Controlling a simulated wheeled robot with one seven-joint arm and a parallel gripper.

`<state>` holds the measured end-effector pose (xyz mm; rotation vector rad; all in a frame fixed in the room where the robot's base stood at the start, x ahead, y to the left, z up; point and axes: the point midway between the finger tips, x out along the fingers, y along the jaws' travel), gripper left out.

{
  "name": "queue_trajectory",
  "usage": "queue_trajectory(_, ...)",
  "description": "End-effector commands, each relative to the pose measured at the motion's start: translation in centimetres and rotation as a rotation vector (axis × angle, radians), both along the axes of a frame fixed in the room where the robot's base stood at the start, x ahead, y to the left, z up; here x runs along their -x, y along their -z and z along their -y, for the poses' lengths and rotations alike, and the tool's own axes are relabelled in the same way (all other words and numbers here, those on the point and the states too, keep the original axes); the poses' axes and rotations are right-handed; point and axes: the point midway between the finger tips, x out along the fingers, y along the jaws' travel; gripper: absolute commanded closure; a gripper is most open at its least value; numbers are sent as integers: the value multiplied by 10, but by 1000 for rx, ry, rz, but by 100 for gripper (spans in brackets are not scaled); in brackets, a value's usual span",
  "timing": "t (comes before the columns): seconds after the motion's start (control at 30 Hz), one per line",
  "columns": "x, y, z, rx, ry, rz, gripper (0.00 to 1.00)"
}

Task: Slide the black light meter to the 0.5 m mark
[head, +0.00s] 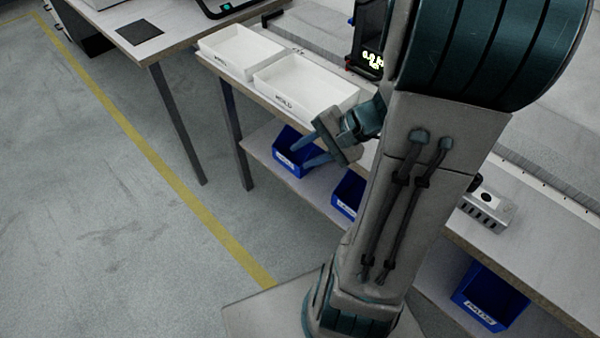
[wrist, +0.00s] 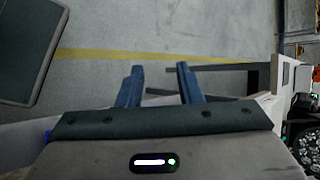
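The black light meter (head: 368,40) stands upright on the workbench at the upper middle of the head view, with a lit yellow-green readout. My arm hides its right side. A pale strip with small tick marks (head: 545,183) runs along the bench at the right; I cannot read a 0.5 m mark on it. My gripper (head: 298,152) is in front of the bench edge, below and left of the meter and apart from it. In the wrist view my gripper (wrist: 159,72) has its two blue fingers spread with nothing between them, over the floor.
Two white trays (head: 312,113) (head: 208,50) sit at the bench's left end. Blue bins (head: 478,310) stand on the shelf below. A grey metal block with slots (head: 485,212) lies on the bench right of my arm. Open floor with a yellow line (head: 150,148) lies left.

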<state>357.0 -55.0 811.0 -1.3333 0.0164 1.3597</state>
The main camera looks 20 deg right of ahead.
Motion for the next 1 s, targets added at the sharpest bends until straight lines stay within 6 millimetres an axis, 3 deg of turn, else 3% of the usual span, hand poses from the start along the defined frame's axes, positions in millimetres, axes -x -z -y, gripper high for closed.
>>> queue_trajectory(0.3,19,16,-25,138,-187,-38,68)
queue_trajectory(0.7,23,17,-28,165,-218,-44,68)
queue_trajectory(0.73,23,17,-28,165,-218,-44,70)
queue_trajectory(0.83,23,17,-28,164,-217,-44,98)
queue_trajectory(1.0,19,13,-25,165,-210,-39,100)
